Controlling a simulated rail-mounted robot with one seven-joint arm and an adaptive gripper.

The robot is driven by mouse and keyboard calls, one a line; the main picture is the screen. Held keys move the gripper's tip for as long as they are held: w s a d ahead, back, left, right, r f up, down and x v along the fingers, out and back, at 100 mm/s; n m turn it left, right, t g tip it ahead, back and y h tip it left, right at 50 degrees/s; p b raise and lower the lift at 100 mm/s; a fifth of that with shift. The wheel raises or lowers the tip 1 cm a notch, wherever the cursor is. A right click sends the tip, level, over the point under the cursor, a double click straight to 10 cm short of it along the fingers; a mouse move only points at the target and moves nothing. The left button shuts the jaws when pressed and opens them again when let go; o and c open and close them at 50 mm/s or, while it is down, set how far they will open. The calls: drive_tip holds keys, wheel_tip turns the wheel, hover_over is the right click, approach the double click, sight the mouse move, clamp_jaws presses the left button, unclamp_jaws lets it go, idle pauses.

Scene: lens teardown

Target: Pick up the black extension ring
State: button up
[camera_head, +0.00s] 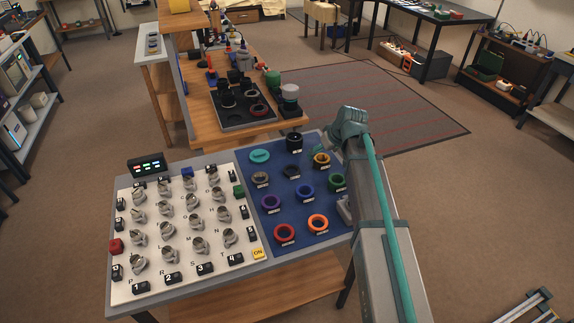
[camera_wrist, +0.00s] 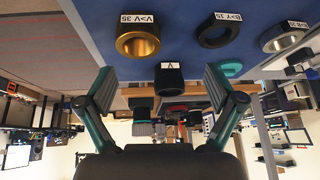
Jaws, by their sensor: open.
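Two black pieces stand on the blue mat (camera_head: 257,222). One is a tall black cylinder (camera_head: 295,143) with a white label at the mat's far edge. The other is a flat black ring (camera_head: 290,171) nearer the mat's middle. I cannot tell for certain which is the extension ring. In the wrist view the tall cylinder (camera_wrist: 169,80) has a "V" label and appears between the fingertips, ahead of them. The flat black ring (camera_wrist: 217,32) is above right. My gripper (camera_wrist: 160,88) is open and empty; in the head view the arm hides most of it, beside the mat's far right corner.
A gold ring (camera_head: 322,159) is close to the tall cylinder, as is a teal ring (camera_head: 260,156). Several coloured rings fill the mat's near part. A white panel (camera_head: 180,285) with knobs is at left. A wooden bench (camera_head: 200,128) stands beyond.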

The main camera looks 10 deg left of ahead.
drive_tip(key=n+g+p, duration=0.1)
drive_tip(key=n, duration=0.1)
approach(292, 170)
wheel_tip(292, 170, up, 2)
drive_tip(key=shift+h, duration=0.3)
drive_tip(key=x, duration=0.3)
drive_tip(key=p+x, duration=0.1)
drive_tip(key=x, duration=0.1)
drive_tip(key=shift+s+d+f, duration=0.15)
drive_tip(key=shift+s, duration=0.2)
drive_tip(key=x, duration=0.1)
drive_tip(key=p+x, duration=0.1)
drive_tip(key=x, duration=0.2)
drive_tip(key=shift+w+a+p, duration=0.25)
drive_tip(key=shift+p, duration=0.05)
drive_tip(key=shift+w+a+f, duration=0.1)
drive_tip(key=shift+f, duration=0.4)
drive_tip(key=c, duration=1.3)
